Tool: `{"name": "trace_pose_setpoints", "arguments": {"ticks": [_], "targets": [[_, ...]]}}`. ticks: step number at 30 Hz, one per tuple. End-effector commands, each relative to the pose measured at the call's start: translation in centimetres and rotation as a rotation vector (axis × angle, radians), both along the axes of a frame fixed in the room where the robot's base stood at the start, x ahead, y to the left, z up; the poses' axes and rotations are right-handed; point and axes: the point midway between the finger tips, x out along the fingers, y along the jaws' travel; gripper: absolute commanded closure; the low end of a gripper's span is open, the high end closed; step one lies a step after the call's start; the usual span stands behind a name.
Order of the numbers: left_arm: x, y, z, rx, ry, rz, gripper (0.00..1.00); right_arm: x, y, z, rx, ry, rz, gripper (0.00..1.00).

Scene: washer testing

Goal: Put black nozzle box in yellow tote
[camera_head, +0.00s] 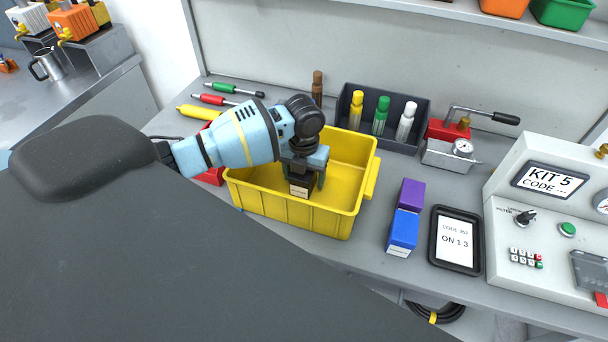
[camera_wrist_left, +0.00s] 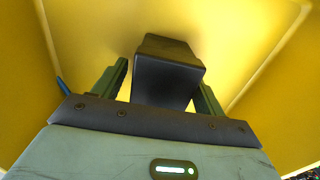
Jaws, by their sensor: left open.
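The yellow tote (camera_head: 365,158) stands on the workbench in the middle of the head view. My left gripper (camera_head: 303,184) reaches down into it, and its fingers are open. The black nozzle box (camera_head: 299,188) is inside the tote, between the fingers; in the head view a light label shows on it. In the left wrist view the black box (camera_wrist_left: 168,75) lies between the two spread fingers of my left gripper (camera_wrist_left: 162,85), with the yellow tote walls (camera_wrist_left: 90,25) around it. I cannot tell whether the box touches the tote floor. My right gripper is not in view.
A black bin (camera_head: 424,112) with several bottles stands behind the tote. Purple (camera_head: 411,193) and blue (camera_head: 403,232) boxes and a black tablet (camera_head: 456,240) lie to its right. A gauge device (camera_head: 450,154) and control panel (camera_head: 550,215) stand farther right. Screwdrivers (camera_head: 222,101) lie at the left.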

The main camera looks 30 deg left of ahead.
Motion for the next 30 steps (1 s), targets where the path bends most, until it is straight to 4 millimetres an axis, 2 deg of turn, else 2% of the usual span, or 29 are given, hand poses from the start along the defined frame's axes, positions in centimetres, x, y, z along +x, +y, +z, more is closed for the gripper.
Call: {"name": "trace_pose_setpoints", "arguments": {"ticks": [5,8,15,21,25,30], "targets": [[0.1,0.0,0.9,0.001,-0.003,0.0,0.28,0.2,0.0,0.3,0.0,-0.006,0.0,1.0],[0.1,0.0,2.2,-0.001,-0.006,0.0,0.28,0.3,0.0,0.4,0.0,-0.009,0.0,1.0],[0.1,0.0,7.1,0.0,-0.006,-0.001,0.28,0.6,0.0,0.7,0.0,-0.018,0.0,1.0],[0.1,0.0,10.4,0.0,-0.003,-0.001,0.28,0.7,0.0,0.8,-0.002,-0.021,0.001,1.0],[0.0,0.0,11.7,-0.001,-0.001,0.001,0.28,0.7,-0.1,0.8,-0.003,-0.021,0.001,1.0],[0.0,0.0,12.3,0.0,0.001,0.0,0.28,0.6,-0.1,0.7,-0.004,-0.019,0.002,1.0]]}}
